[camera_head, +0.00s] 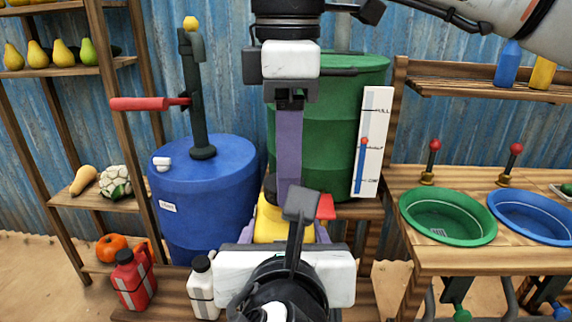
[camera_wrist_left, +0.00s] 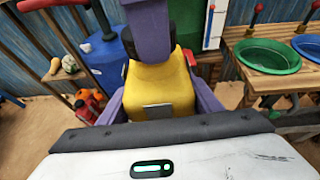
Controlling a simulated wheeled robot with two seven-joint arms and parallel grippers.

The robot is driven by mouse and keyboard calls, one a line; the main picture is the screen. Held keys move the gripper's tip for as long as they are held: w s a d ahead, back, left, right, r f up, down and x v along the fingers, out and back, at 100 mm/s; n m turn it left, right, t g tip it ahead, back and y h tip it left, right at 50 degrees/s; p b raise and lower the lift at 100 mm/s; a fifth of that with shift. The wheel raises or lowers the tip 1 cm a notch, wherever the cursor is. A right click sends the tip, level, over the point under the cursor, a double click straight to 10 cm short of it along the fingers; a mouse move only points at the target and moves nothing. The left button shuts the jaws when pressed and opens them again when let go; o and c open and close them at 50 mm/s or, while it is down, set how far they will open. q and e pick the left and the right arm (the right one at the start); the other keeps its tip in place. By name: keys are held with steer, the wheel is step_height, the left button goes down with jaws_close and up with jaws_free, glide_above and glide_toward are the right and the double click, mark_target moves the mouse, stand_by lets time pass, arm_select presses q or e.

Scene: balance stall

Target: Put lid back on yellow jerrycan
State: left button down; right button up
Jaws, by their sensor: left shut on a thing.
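The yellow jerrycan (camera_head: 268,226) stands low in the middle, in front of the green barrel. It also shows in the left wrist view (camera_wrist_left: 160,88). My left gripper (camera_head: 284,234) is shut on it, with purple fingers at its two sides (camera_wrist_left: 158,100). My right gripper (camera_head: 288,190) points down from above, its purple fingers at the top of the jerrycan. A dark piece, perhaps the lid, shows beside those fingers in the left wrist view (camera_wrist_left: 129,43). The fingers hide most of it, so I cannot tell whether it is gripped or seated.
A blue barrel (camera_head: 205,215) with a pump and red handle (camera_head: 148,104) stands left; a green barrel (camera_head: 345,130) is behind. Red (camera_head: 134,278) and white (camera_head: 202,288) jerrycans stand at lower left. Green (camera_head: 448,241) and blue (camera_head: 535,240) basins sit on a bench at right.

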steer(key=shift+o, duration=0.6)
steer(key=shift+s, duration=0.1)
steer(key=shift+r, duration=0.1)
steer(key=shift+r, duration=2.2)
steer(key=shift+n, duration=0.3)
steer(key=shift+c, duration=0.4)
